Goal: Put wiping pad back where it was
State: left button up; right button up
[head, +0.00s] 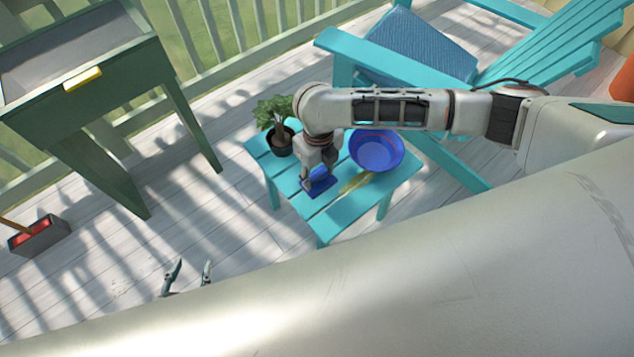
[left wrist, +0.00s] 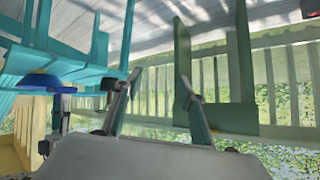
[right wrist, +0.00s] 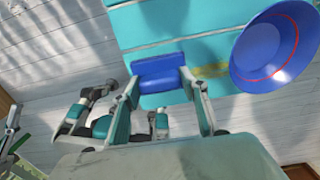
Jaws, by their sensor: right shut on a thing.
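The blue wiping pad (head: 324,184) is at the turquoise table (head: 345,212), near its front left edge. My right gripper (head: 319,178) reaches down over the table and is shut on the pad. In the right wrist view the pad (right wrist: 158,72) sits between the two fingertips (right wrist: 158,80), over the table slats. I cannot tell whether its underside touches the wood. My left gripper (head: 188,270) is low at the front left, away from the table, open and empty. Its spread fingers also show in the left wrist view (left wrist: 160,80).
A blue bowl (head: 377,151), a potted plant (head: 280,140) and a yellow-green streak or flat item (head: 356,183) are on the table. A turquoise chair (head: 375,62) stands behind. A green stand (head: 75,110) with a yellow piece (head: 83,78) is left. A grey box (head: 40,237) lies on the deck.

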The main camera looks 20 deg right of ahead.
aim_at(318, 184)
jog(key=shift+f, duration=0.45)
notch_tip(318, 184, down, 5)
jog(key=shift+f+b, duration=0.1)
jog(key=shift+b, duration=0.9)
jog(key=shift+f, duration=0.1)
jog(key=o, duration=1.1)
jog(key=shift+c, duration=0.2)
pick_arm(q)
jog(key=shift+s+d+f, duration=0.1)
jog(key=shift+s+f, duration=0.2)
jog(key=shift+f, duration=0.4)
jog(key=shift+f, duration=0.1)
